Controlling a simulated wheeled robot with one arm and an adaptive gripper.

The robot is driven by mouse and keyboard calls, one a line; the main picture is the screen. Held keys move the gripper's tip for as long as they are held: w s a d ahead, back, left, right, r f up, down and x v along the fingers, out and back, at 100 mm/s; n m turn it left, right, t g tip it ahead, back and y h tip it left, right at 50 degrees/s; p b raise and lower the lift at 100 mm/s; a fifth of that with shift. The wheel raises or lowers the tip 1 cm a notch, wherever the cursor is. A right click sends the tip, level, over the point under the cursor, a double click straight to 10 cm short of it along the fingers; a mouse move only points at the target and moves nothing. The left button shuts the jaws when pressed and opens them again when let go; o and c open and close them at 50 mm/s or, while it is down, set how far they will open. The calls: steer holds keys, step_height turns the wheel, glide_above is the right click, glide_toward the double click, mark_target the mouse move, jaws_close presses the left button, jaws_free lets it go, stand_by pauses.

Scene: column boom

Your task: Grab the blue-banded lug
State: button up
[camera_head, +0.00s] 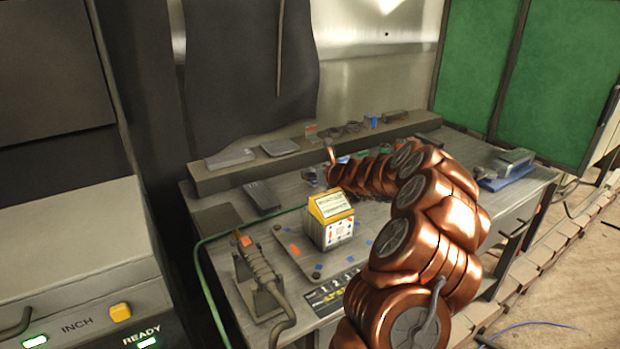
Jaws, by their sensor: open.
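I cannot make out the blue-banded lug for certain. Small blue and orange pieces lie around a white and yellow box (331,222) on a grey plate (292,243) on the workbench. My copper arm reaches in from the lower right and bends left over the bench. My gripper (333,158) is at its far end, small and partly hidden by the arm, near the raised back ledge and behind the box. It is open, and no held object shows. Some small coloured pieces beside the arm's end are partly covered by it.
The back ledge (225,177) carries grey blocks, a small blue item (370,122) and dark parts. A blue-based device (508,168) stands at the right end. A machine panel fills the left.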

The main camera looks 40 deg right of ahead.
steer(key=shift+w+f, duration=0.15)
steer(key=shift+w, duration=0.45)
steer(key=shift+c, duration=0.4)
jaws_close()
